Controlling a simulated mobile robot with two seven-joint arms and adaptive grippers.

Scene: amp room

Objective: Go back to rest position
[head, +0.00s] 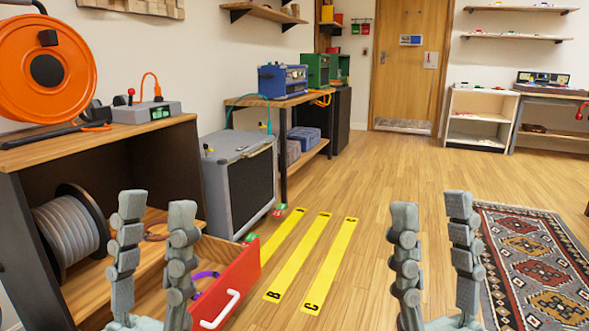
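My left gripper (153,240) is in the lower left of the head view, fingers pointing up and spread apart, with nothing between them. It shows in front of the wooden cabinet (95,143) and an open red drawer (232,287). My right gripper (432,235) is in the lower middle right, also with its fingers spread and empty. It shows in front of the wood floor, and the patterned rug (536,262) lies to its right.
The red drawer stands pulled out, with a purple item (205,276) inside. An orange cable reel (42,68) sits on the cabinet. A grey amplifier (240,180) stands behind it. Yellow floor strips (300,262) lie mid-floor. Floor toward the door (408,65) is clear.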

